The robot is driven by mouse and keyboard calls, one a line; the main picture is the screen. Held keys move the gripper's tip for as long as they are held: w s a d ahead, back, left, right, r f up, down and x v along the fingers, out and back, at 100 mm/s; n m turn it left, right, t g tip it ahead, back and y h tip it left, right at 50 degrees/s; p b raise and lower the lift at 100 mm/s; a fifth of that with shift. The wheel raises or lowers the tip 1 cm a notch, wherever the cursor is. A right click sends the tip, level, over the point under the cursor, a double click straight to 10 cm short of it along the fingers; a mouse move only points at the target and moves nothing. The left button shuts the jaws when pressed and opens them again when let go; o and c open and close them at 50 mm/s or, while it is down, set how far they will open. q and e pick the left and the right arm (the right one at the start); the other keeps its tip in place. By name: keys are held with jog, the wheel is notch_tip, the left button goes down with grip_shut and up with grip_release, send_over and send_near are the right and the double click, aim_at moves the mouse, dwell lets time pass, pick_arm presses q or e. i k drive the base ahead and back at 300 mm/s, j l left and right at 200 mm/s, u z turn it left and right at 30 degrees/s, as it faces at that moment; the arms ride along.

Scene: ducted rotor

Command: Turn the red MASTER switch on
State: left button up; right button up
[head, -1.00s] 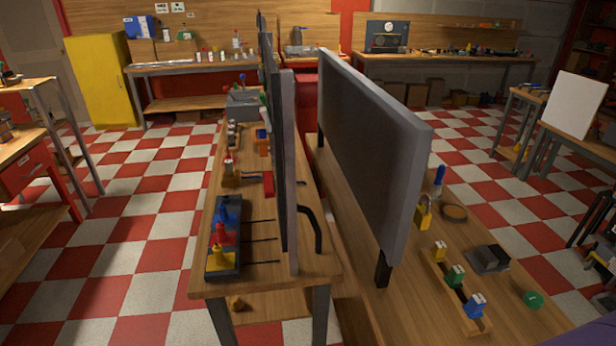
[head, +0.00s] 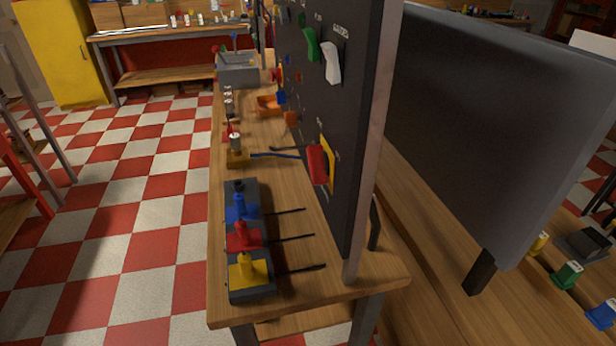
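A red switch lever (head: 318,164) with a yellow plate (head: 327,160) behind it sits low on the near part of the dark upright panel (head: 345,120). Its label is too small to read, so I cannot confirm that it is the MASTER switch. The lever sticks out from the panel; I cannot tell its on or off state. A white switch (head: 332,62) and a green switch (head: 311,45) are higher on the same panel. Neither of my grippers shows in the head view.
The panel stands on a wooden bench (head: 300,285). A grey block with blue, red and yellow plugs (head: 247,268) lies at its near end. A second grey panel (head: 480,110) stands to the right. The checkered floor (head: 150,220) left of the bench is clear.

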aim_at(320, 168)
jog(key=i+j, duration=0.1)
jog(key=j, duration=0.5)
jog(key=i+j+z, duration=0.15)
jog(key=j, duration=0.45)
jog(key=i+j, duration=0.1)
jog(key=j, duration=0.45)
jog(key=i+l, duration=0.1)
jog(key=l, duration=0.6)
jog(key=i+z, duration=0.05)
